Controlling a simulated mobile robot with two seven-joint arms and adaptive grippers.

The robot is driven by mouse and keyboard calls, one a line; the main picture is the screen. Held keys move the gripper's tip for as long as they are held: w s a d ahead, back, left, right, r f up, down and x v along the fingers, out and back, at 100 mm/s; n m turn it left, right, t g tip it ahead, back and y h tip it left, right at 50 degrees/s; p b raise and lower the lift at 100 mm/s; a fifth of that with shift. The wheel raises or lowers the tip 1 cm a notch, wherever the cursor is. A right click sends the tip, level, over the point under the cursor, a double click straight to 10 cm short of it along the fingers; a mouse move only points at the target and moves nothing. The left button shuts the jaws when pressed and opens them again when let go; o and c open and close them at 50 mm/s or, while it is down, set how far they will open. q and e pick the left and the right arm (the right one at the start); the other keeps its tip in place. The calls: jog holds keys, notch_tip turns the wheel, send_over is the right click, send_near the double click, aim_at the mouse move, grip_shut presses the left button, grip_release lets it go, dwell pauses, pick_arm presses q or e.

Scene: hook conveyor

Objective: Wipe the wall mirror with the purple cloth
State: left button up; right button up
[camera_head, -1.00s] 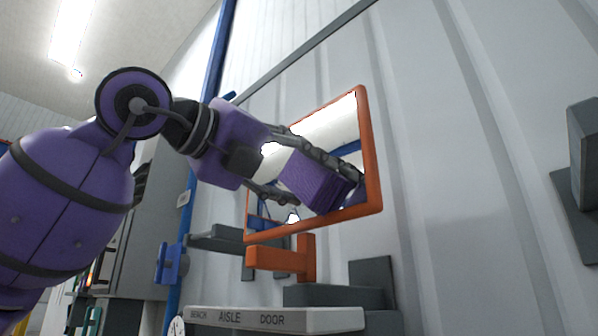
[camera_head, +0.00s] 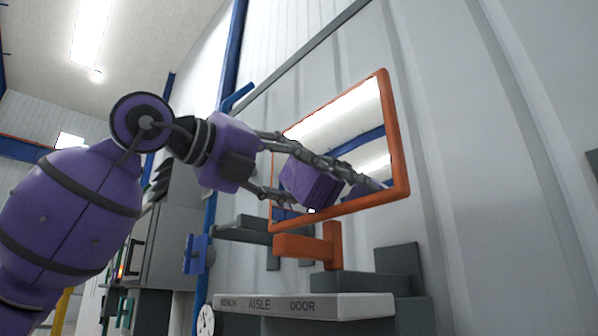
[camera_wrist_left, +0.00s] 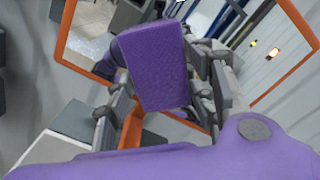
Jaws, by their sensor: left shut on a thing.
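The wall mirror (camera_head: 345,135) has an orange frame and hangs on the grey panelled wall. It also shows in the left wrist view (camera_wrist_left: 262,85), behind the cloth. The purple cloth (camera_head: 308,185) looks like a folded block; in the left wrist view the cloth (camera_wrist_left: 157,68) fills the middle. My left gripper (camera_head: 308,177) is shut on the cloth and holds it in front of the mirror's lower left part. I cannot tell whether the cloth touches the glass. The cloth and fingers hide part of the mirror. My right gripper is not in view.
An orange bracket (camera_head: 318,246) sits under the mirror. Below it is a grey ledge (camera_head: 340,306) labelled BENCH, AISLE, DOOR. A dark grey block (camera_head: 398,262) stands behind the ledge. A blue post (camera_head: 213,210) rises left of the mirror. The wall right of the mirror is clear.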

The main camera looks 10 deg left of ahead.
aim_at(285, 172)
pick_arm(q)
jog(key=shift+w+a, duration=1.1)
jog(key=shift+a, duration=0.25)
jog(key=shift+d+r, duration=0.1)
jog(key=shift+r, duration=1)
jog(key=shift+s+d, duration=1.1)
jog(key=shift+d, duration=0.3)
jog(key=shift+s+d, duration=1.1)
jog(key=shift+d, duration=0.25)
jog(key=shift+s+d, duration=1.1)
jog(key=shift+d, duration=0.3)
jog(key=shift+w+a, duration=1.1)
jog(key=shift+a, duration=0.3)
jog(key=shift+w+a, duration=1.1)
jog(key=shift+a, duration=0.35)
jog(key=shift+w+a, duration=1.1)
jog(key=shift+a, duration=0.3)
jog(key=shift+v, duration=2.95)
